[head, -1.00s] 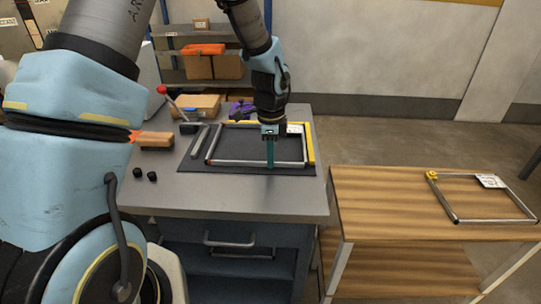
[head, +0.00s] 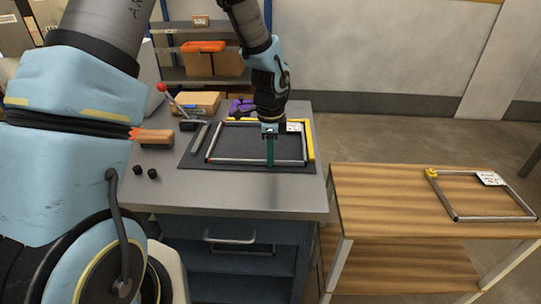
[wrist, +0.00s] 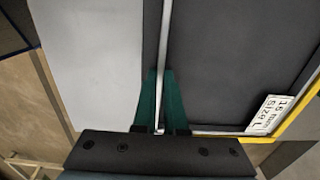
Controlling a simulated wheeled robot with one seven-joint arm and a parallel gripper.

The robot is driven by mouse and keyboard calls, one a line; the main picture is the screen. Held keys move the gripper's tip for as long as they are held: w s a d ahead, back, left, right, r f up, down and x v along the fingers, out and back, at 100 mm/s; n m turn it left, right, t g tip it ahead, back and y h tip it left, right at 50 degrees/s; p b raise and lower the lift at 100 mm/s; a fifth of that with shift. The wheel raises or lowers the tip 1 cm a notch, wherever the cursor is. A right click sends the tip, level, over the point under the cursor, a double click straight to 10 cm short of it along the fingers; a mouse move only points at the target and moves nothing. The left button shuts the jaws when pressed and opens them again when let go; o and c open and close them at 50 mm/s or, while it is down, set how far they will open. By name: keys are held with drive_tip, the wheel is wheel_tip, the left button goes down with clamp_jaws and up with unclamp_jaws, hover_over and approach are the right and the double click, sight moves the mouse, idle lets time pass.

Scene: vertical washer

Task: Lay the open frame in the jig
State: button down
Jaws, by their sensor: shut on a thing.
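The open frame (head: 235,161) is a thin silver metal rectangle over the dark mat on the grey workbench. The jig's yellow edge (head: 311,142) runs along the right and back sides of the frame. My gripper (head: 270,164) points down at the frame's front bar, towards its right end. In the wrist view the green fingers (wrist: 160,78) are shut on the silver bar (wrist: 165,40), one on each side. A white size label (wrist: 265,115) lies at the corner by the yellow edge. I cannot tell whether the frame rests fully flat.
A loose silver bar (head: 198,138) lies left of the frame. A red-knobbed lever (head: 163,89), a brush (head: 152,135) and two black knobs (head: 145,173) are also on the bench. A second frame (head: 490,219) with a yellow corner lies on the wooden table (head: 400,235) at right.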

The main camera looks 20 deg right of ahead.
drive_tip(key=shift+w+d, duration=0.15)
drive_tip(key=shift+w, duration=0.1)
idle(0.4)
drive_tip(key=c, duration=0.9)
unclamp_jaws()
drive_tip(key=shift+r, duration=0.1)
wheel_tip(320, 180, up, 8)
drive_tip(key=p, duration=0.7)
